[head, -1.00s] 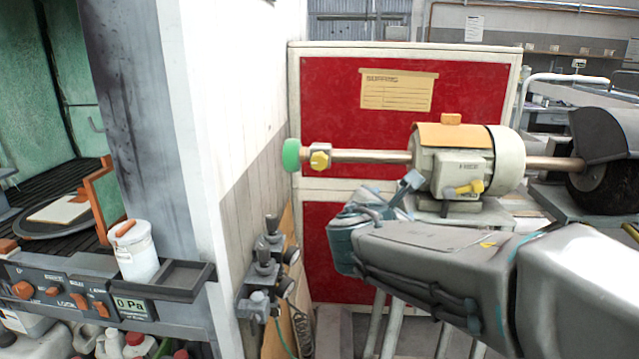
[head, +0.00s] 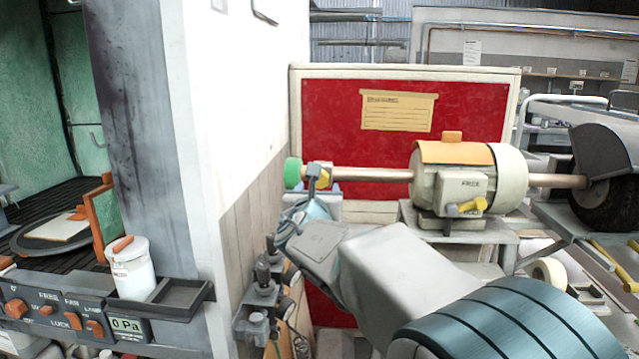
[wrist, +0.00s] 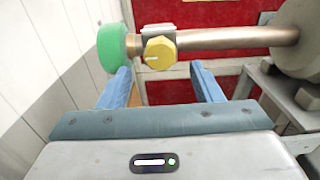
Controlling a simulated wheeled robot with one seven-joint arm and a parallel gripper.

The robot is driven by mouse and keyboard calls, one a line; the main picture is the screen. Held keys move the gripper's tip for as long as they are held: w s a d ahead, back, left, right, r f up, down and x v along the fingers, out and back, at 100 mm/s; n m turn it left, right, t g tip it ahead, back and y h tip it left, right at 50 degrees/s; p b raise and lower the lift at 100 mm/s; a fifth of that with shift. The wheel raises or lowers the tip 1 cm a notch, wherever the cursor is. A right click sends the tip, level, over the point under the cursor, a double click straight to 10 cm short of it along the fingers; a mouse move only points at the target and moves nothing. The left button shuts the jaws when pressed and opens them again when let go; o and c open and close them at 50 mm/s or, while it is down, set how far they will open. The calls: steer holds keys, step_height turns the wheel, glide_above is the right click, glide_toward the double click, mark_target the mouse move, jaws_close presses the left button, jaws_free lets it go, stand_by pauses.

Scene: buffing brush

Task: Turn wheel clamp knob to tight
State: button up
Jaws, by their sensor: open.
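The yellow clamp knob (wrist: 160,53) sits on a metal clamp block on the copper-coloured shaft, beside the green wheel (wrist: 112,47) at the shaft's left end. In the head view the knob (head: 323,181) is partly hidden behind my gripper, and the green wheel (head: 292,172) shows just left of it. My gripper (wrist: 163,72) is open, with its two blue fingers apart. In the wrist view the knob appears between and just beyond the fingertips, with no visible contact. In the head view my gripper (head: 311,185) is at the shaft's left end.
The buffing motor (head: 462,185) stands on a bench to the right, with another yellow knob (head: 472,205) on it. A white wall (head: 245,110) stands close on the left. A red panel (head: 340,110) is behind the shaft. Valves (head: 263,285) stick out below left.

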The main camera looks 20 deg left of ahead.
mark_target(320, 183)
steer(key=shift+x, duration=2.2)
steer(key=c, duration=1)
